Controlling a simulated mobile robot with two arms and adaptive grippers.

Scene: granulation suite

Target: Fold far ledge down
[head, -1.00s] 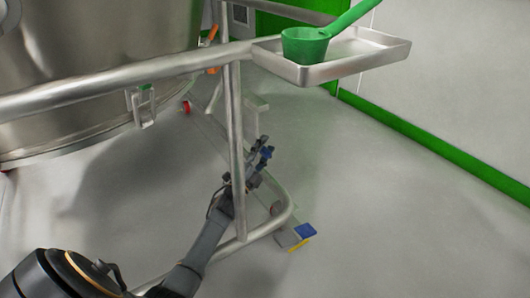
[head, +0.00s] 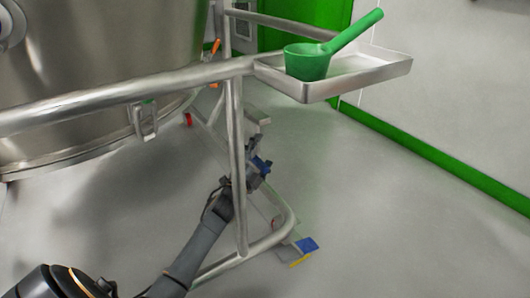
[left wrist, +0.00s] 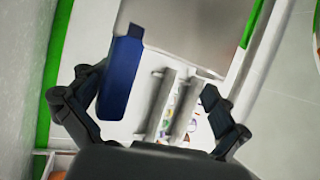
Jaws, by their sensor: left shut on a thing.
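The far ledge seems to be the grey plate (head: 258,114) beyond the upright post in the head view. In the left wrist view a grey plate (left wrist: 190,28) fills the top, with a blue piece (left wrist: 121,78) at its left side, against one finger. My left gripper (head: 258,165) is beyond the post, just below the plate. Its fingers (left wrist: 157,100) stand wide apart around part of this ledge; the exact contact is hidden. A second, low grey piece with a blue end (head: 307,245) and a yellow edge is at the frame's near foot. My right gripper is out of view.
A steel frame with an upright post (head: 237,165) and a bent lower tube (head: 280,232) stands around my left arm. A steel tray (head: 385,67) with a green scoop (head: 308,62) is above. A large steel vessel (head: 100,75) is at left. The right floor is clear.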

